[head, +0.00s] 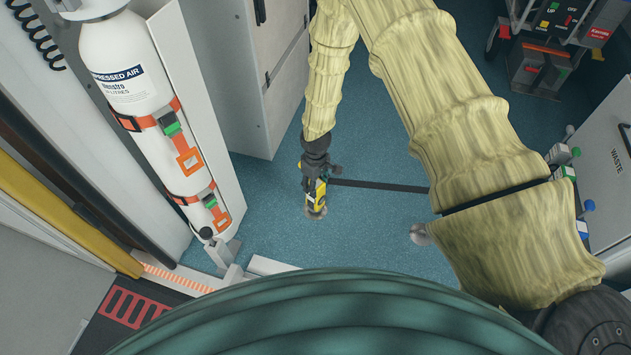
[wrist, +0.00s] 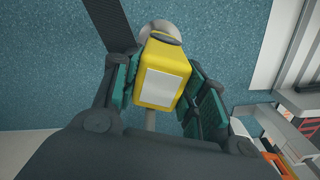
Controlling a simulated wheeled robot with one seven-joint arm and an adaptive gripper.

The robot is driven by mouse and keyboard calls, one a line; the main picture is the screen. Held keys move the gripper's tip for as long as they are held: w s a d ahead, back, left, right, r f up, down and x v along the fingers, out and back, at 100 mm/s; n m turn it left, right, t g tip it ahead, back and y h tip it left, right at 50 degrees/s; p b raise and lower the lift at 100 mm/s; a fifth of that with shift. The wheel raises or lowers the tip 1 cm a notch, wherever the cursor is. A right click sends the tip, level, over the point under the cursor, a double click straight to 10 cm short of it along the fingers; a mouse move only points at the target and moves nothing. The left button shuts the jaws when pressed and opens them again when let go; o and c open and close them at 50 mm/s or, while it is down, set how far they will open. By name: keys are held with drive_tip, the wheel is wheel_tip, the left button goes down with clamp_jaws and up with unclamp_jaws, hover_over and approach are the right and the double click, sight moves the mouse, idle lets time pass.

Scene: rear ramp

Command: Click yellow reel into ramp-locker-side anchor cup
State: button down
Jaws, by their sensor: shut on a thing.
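The yellow reel (head: 317,196) is between the fingers of my gripper (head: 315,185), low over the blue floor. In the wrist view the reel (wrist: 163,76) is a yellow block with a pale grey label, and teal finger pads press on both its sides. A round silver anchor cup (head: 316,212) shows right at the reel's lower end. It also shows past the reel in the wrist view (wrist: 158,27), partly hidden by it. I cannot tell whether the reel is seated in it or just above. A second silver cup (head: 420,235) sits to the right, beside my arm.
A black strap (head: 380,186) runs from the reel to the right and passes behind my arm. A grey locker (head: 262,80) stands behind. A waste cabinet (head: 605,150) is at the right. Blue floor (head: 365,240) between the cups is clear.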

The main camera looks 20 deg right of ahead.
drive_tip(key=shift+f, duration=0.75)
drive_tip(key=c, duration=0.7)
unclamp_jaws()
drive_tip(key=shift+r, duration=0.1)
wheel_tip(320, 180, up, 12)
drive_tip(key=shift+f, duration=0.1)
idle(0.4)
